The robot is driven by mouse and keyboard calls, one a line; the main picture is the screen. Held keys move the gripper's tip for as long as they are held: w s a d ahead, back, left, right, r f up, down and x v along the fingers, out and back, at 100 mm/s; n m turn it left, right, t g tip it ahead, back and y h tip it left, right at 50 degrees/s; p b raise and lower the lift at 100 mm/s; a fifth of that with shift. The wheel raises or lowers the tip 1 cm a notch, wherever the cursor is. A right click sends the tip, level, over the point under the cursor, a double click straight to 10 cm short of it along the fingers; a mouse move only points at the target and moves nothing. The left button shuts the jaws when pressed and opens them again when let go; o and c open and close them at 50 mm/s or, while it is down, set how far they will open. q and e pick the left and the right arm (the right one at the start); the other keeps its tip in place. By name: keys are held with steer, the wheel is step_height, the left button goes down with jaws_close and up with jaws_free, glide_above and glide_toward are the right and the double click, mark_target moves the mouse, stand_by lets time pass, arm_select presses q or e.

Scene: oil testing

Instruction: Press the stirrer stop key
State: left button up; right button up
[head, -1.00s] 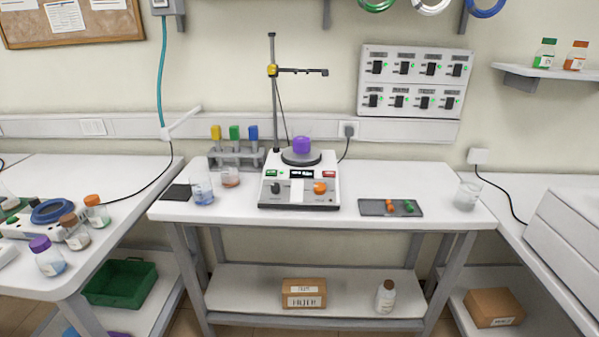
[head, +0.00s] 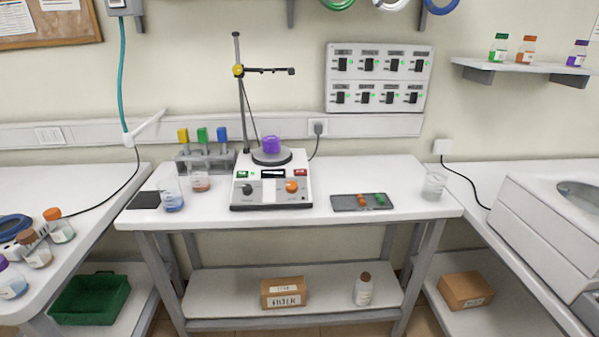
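The stirrer (head: 271,190) stands on the middle table, a white box with a dark round plate on top. A purple-capped piece (head: 271,145) sits on the plate. Its front has a green key (head: 243,174) at upper left, a dark display (head: 272,174) in the middle and a red key (head: 300,173) at upper right. Below are a black knob (head: 248,189) and an orange knob (head: 291,187). The key lettering is too small to read. Neither of my grippers is in view.
A metal stand (head: 241,95) rises behind the stirrer. Two beakers, one with blue liquid (head: 173,197), and a tube rack (head: 205,161) stand to its left. A grey tray (head: 345,203) and a clear beaker (head: 433,187) are to its right. The table front before the stirrer is clear.

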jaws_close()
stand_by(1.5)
